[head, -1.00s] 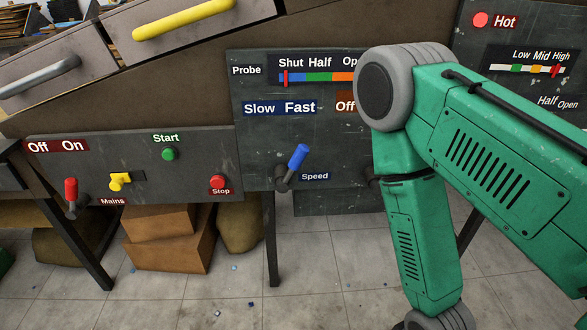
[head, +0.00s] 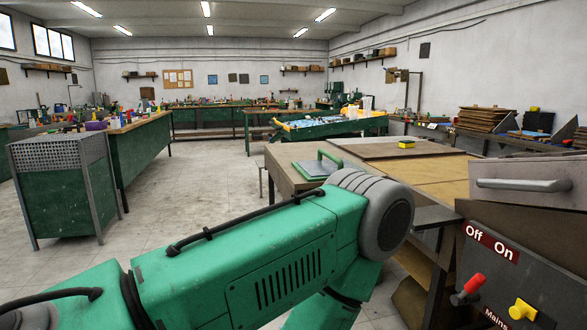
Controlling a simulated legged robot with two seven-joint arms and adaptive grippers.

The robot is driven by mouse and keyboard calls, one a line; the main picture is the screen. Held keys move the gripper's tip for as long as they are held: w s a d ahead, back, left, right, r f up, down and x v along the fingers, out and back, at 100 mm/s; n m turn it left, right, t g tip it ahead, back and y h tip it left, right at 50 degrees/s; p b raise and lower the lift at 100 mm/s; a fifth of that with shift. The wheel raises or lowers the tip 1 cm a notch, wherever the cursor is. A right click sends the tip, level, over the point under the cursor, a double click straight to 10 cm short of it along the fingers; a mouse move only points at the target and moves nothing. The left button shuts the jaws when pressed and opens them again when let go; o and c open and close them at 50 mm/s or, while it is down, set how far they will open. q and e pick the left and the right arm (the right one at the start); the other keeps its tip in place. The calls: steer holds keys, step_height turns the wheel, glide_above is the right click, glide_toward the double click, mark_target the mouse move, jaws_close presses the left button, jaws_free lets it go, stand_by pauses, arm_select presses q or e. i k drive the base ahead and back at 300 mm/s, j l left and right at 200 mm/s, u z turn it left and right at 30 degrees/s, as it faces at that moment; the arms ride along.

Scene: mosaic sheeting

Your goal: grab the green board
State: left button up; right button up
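A flat board with a green raised handle (head: 318,168) lies on the near left corner of the wooden workbench (head: 292,182). Its face looks pale grey-green.
The control panel (head: 470,268) with red and yellow levers stands at the lower right. A yellow block (head: 407,144) lies on the workbench. A green mesh-topped cabinet (head: 70,190) stands left. The tiled floor (head: 195,185) between is clear.

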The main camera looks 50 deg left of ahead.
mark_target(320, 170)
steer(key=u, duration=1.45)
steer(key=i+u, duration=0.15)
steer(key=u, duration=0.3)
steer(key=i+l+u, duration=0.1)
steer(key=u, duration=0.3)
